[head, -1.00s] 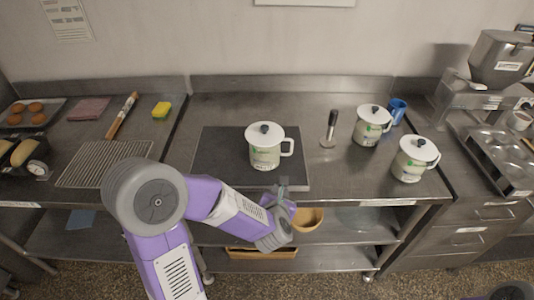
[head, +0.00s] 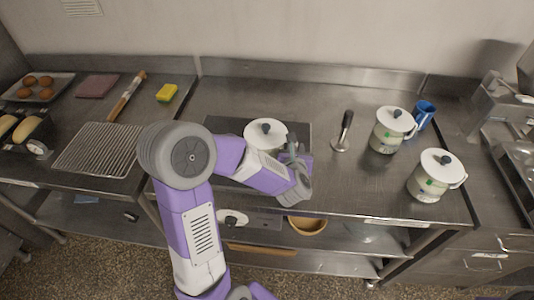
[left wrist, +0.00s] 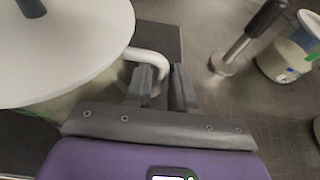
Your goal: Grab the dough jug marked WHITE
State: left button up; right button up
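A white lidded jug (head: 265,133) with a dark knob stands on the dark mat (head: 298,128), partly hidden behind my left arm. It fills the left of the left wrist view (left wrist: 60,50); its marking cannot be read. My left gripper (head: 294,160) is at the jug's right side. In the left wrist view its fingers (left wrist: 161,88) are apart, with the white handle (left wrist: 150,58) between them; whether they touch it is unclear. Two similar jugs stand to the right, one farther back (head: 388,132) and one nearer (head: 430,178); their words are too small to read. My right gripper is not in view.
A dark-handled tool (head: 345,130) stands between the mat and the right jugs. A blue mug (head: 424,113) is behind them. A wire rack (head: 98,150), rolling pin (head: 127,96) and yellow sponge (head: 166,92) lie left. Another white lid (head: 232,217) and a bowl (head: 307,225) show below.

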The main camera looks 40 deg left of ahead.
pick_arm(q)
jog(key=shift+w+a+f, duration=0.25)
jog(key=shift+w, duration=0.15)
grip_shut()
dwell(1.1)
jog(key=shift+r, duration=0.15)
